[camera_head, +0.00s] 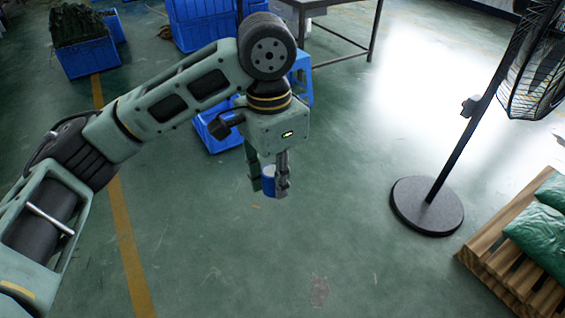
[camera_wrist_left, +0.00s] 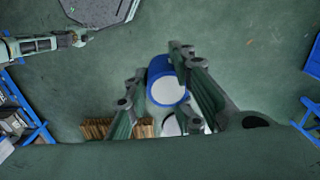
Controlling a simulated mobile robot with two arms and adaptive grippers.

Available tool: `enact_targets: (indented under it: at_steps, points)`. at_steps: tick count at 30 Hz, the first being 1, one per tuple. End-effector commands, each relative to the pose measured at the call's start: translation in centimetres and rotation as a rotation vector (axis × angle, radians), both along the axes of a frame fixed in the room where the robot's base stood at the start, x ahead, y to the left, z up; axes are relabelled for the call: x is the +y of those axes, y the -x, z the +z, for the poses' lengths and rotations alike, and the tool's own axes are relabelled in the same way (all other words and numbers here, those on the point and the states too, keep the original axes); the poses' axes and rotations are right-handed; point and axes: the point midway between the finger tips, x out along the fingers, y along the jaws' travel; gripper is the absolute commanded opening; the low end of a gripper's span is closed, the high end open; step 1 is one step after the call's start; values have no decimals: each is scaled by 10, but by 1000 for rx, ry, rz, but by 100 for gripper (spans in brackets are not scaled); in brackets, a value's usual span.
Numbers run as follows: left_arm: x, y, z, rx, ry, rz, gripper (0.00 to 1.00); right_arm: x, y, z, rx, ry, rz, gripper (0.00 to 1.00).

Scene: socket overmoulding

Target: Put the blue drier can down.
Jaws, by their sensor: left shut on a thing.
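The blue drier can (camera_head: 268,180) is between the fingers of my left gripper (camera_head: 269,187) in the head view. The left gripper is shut on it and points down over the green floor. In the left wrist view the can (camera_wrist_left: 158,71) shows a blue side and a white round end, with the fingers of the left gripper (camera_wrist_left: 155,95) on either side of it. The fingers hide part of the can. I cannot tell how high the can is above the floor.
A black fan (camera_head: 430,200) on a round base stands at the right. A wooden pallet (camera_head: 492,280) with green sacks (camera_head: 540,235) is at the lower right. Blue crates (camera_head: 88,58) stand at the back, near a table (camera_head: 345,62). The floor in the middle is clear.

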Motion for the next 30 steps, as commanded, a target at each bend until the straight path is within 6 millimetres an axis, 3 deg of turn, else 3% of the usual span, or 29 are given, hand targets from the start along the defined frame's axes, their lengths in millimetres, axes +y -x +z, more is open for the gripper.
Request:
enact_targets:
  at_steps: [9, 15, 24, 30]
  points:
    - [14, 8, -27, 1, 0, -394, 0, 0, 0, 0, 0, 0, 0, 40]
    - [17, 10, -35, -1, 1, -522, 0, 1, 0, 0, 0, -1, 0, 40]
    - [21, 11, -37, -2, -1, -530, 0, 1, 0, 0, -1, -1, 0, 40]
    - [47, 14, -47, -15, -8, -302, 0, 2, 0, 0, -1, -2, 0, 40]
